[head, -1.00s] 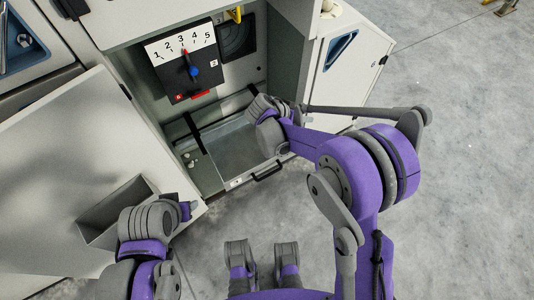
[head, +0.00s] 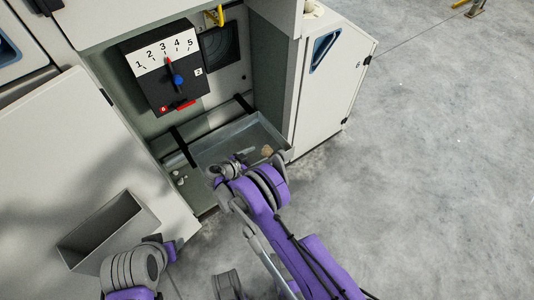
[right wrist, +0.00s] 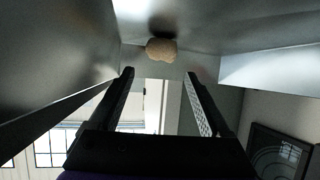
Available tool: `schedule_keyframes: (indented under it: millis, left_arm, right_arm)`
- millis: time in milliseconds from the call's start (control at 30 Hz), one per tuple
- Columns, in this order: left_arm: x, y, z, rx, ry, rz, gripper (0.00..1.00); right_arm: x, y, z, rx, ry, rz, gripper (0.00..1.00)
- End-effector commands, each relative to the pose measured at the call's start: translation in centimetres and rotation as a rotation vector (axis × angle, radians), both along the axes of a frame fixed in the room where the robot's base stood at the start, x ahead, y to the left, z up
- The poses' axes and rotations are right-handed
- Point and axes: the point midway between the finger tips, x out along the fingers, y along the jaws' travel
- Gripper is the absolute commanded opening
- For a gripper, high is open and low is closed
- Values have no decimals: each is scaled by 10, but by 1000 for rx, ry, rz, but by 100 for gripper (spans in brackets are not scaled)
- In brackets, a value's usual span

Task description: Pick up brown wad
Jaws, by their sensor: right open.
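The brown wad (head: 267,150) is a small tan lump inside the metal tray (head: 212,149) at the bottom of the machine's open bay. In the right wrist view the wad (right wrist: 161,50) rests on a grey metal surface, just beyond the fingertips and about centred between them. My right gripper (right wrist: 160,74) is open with nothing between its fingers. In the head view my right arm reaches into the bay, and its gripper is small and partly hidden there. My left gripper (head: 168,250) is low at the left, far from the wad; its fingers are not clear.
The tray's walls stand close around my right gripper. An open door with a bin (head: 110,228) is at the left, near my left arm. Open concrete floor lies to the right.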

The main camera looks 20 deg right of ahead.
Motion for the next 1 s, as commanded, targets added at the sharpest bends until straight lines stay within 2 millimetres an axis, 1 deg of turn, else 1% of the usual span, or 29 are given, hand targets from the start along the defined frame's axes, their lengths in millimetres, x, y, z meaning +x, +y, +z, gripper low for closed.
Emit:
schedule_keyframes:
  millis: [33,67,100,333,467,600,700,933,967,1000]
  left_arm:
    - [0,0,-2,0,1,0,50]
    - [0,0,-3,0,1,0,50]
    - [0,0,-3,0,1,0,50]
    - [0,0,-4,0,1,0,50]
    - [0,0,-6,0,2,0,50]
    - [1,0,-10,0,3,0,50]
    - [1,0,-11,0,4,0,50]
    - [1,0,-11,0,4,0,50]
    - [1,0,-11,0,4,0,50]
    - [1,0,-11,0,4,0,50]
  right_arm:
    - [0,0,-9,0,0,0,81]
    - [1,-2,-11,0,0,-1,81]
    - [3,-6,-11,0,1,-2,81]
    - [9,-15,-15,1,1,-1,81]
    - [17,-30,-24,0,0,-3,81]
    - [28,-48,-34,0,2,-3,81]
    - [34,-57,-39,0,2,0,81]
    - [35,-58,-39,0,1,0,81]
    - [35,-58,-39,0,1,0,78]
    - [35,-58,-39,0,1,0,70]
